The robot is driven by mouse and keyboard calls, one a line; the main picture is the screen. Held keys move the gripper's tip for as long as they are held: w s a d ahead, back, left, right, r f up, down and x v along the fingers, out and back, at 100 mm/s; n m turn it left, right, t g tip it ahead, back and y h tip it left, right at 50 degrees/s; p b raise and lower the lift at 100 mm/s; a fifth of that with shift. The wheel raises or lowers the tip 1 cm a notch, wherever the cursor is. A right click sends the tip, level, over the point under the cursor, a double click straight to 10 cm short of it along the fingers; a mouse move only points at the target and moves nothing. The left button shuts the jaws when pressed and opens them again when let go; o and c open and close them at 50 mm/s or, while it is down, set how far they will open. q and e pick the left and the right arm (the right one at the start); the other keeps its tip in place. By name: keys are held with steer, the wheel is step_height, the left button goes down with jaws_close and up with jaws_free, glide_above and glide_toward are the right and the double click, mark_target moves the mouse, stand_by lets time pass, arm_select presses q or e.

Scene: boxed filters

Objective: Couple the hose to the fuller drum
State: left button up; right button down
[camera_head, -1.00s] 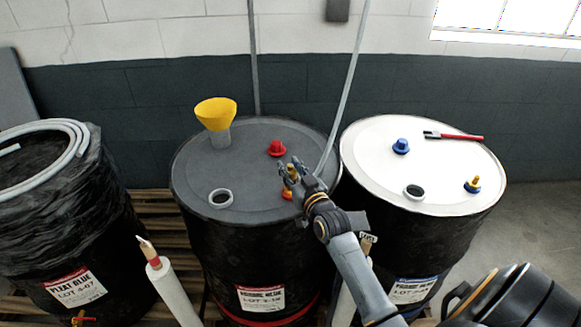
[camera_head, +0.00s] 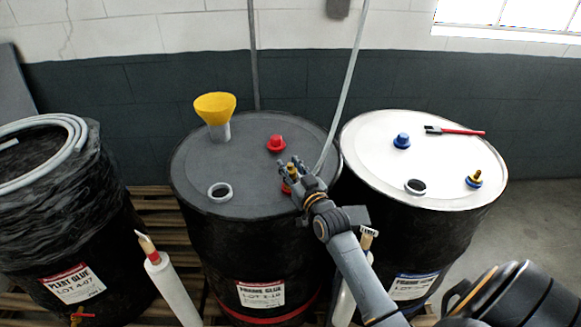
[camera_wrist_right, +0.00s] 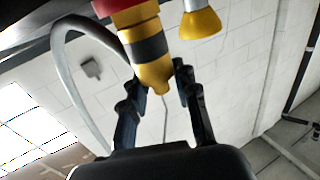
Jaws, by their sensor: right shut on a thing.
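My right gripper (camera_head: 287,169) is at the front right of the middle drum's dark lid (camera_head: 250,150). It is shut on a brass-yellow fitting (camera_wrist_right: 148,60) with a black band and a red part behind it. A red base (camera_head: 287,187) shows under the gripper. The grey hose (camera_head: 345,95) hangs down to the lid beside the gripper and curves past the fitting in the wrist view (camera_wrist_right: 62,62); its end is hidden. The white-lidded drum (camera_head: 385,165) stands at right with a blue-based brass fitting (camera_head: 474,180). The fill levels are not visible. My left gripper is out of view.
On the middle lid are a yellow funnel (camera_head: 214,105), a red cap (camera_head: 276,143) and an open port (camera_head: 220,191). The white lid carries a blue cap (camera_head: 402,140), a red-handled brush (camera_head: 458,131) and a port (camera_head: 415,186). A wrapped drum (camera_head: 60,215) stands left.

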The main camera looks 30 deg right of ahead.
steer(key=shift+f, duration=0.15)
steer(key=c, duration=0.9)
jaws_free()
steer(key=shift+c, duration=0.2)
steer(key=shift+s, duration=0.1)
steer(key=s+a, duration=0.2)
steer(key=s, duration=0.9)
steer(key=shift+s, duration=0.35)
